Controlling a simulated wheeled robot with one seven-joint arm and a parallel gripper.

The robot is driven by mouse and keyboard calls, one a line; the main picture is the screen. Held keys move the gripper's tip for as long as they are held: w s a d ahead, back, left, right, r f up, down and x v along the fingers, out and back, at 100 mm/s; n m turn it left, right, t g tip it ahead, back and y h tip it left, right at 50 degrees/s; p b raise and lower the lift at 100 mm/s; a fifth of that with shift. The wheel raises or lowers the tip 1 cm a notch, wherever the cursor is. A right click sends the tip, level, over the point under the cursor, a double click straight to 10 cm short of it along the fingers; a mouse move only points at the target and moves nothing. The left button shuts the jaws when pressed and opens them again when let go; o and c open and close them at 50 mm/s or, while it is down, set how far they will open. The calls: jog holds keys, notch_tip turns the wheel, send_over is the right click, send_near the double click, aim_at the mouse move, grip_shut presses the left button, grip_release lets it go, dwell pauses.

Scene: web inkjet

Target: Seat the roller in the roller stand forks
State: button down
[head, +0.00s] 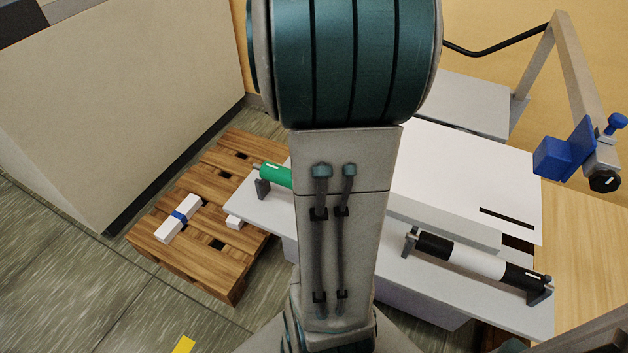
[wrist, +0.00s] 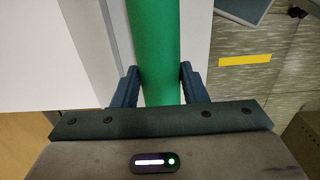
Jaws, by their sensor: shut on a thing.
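The green roller (head: 275,175) shows in the head view left of my arm. Only its left end, with a pale shaft tip, is visible; my arm hides the rest. A dark fork (head: 262,188) of the roller stand stands directly below that end on the white ledge. I cannot tell whether the shaft sits in the fork, and the other fork is hidden. In the wrist view my gripper (wrist: 158,68) has a finger on each side of the green roller (wrist: 154,35) and is shut on it. The roller runs out of the top of that view.
A black-and-white roller (head: 475,259) lies between two dark stands on the white ledge (head: 400,277) at right. A wooden pallet (head: 175,259) with white blocks is at left. A blue clamp (head: 566,150) hangs on a frame at upper right. Floor at lower left is open.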

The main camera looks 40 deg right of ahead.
jog(key=shift+f+b, duration=1.75)
jog(key=shift+f, duration=0.4)
jog(key=c, duration=0.8)
grip_release()
notch_tip(320, 180, up, 14)
jog(key=p, duration=0.4)
jog(key=s+a+r+m+t+p, duration=0.1)
jog(key=a+r+m+p, duration=0.3)
jog(key=a+r+p, duration=1.3)
jog(key=a+r+t, duration=0.1)
jog(key=a, duration=0.1)
jog(key=shift+s+a+m+t, duration=0.2)
jog(key=shift+a+m+t, duration=0.1)
jog(key=shift+m+t, duration=0.1)
